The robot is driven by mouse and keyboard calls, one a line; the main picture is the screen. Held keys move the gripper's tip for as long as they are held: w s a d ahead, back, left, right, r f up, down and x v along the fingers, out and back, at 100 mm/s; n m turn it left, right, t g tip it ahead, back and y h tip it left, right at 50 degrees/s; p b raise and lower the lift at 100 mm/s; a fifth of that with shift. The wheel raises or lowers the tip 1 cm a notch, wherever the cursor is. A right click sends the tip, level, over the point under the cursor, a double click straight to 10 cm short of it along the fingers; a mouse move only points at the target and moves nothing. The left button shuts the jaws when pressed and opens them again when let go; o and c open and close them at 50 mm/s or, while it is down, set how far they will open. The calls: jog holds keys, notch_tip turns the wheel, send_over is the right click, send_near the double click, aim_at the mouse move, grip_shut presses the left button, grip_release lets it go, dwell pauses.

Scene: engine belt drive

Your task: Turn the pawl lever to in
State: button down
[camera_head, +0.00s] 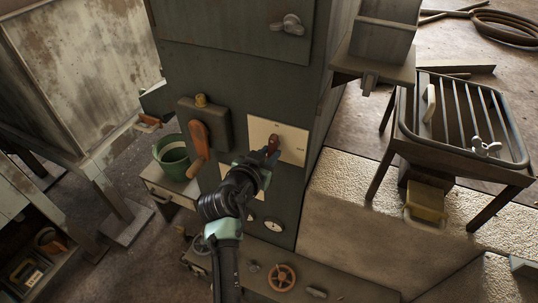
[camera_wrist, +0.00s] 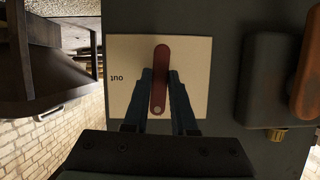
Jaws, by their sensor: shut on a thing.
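The pawl lever (camera_wrist: 160,75) is a red-brown bar with a pale round spot near one end. It sits on a cream plate (camera_wrist: 195,60) and points straight up and down in the wrist view. The word OUT shows upside down on the plate's left side there; I see no other word. In the head view the lever (camera_head: 274,142) stands on the cream plate (camera_head: 293,145) of the dark cabinet, partly covered by my gripper (camera_head: 268,156). In the wrist view my gripper (camera_wrist: 161,78) is shut on the lever, one finger on each side.
A grey box with an orange crank handle (camera_head: 199,140) and a yellow knob stands left of the plate. A green bucket (camera_head: 174,156) is farther left. A shelf (camera_head: 375,68) juts out at upper right, beside a slatted rack (camera_head: 465,115). A handwheel (camera_head: 282,277) sits low in front.

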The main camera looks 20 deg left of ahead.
jog(key=shift+n, duration=0.3)
dwell(0.4)
jog(key=c, duration=0.7)
grip_release()
jog(key=shift+s, duration=0.1)
jog(key=v, duration=0.6)
jog(key=p+v, duration=0.1)
jog(key=v, duration=0.5)
jog(key=shift+s+a+r, duration=0.2)
jog(key=shift+s, duration=0.15)
jog(key=shift+r, duration=0.1)
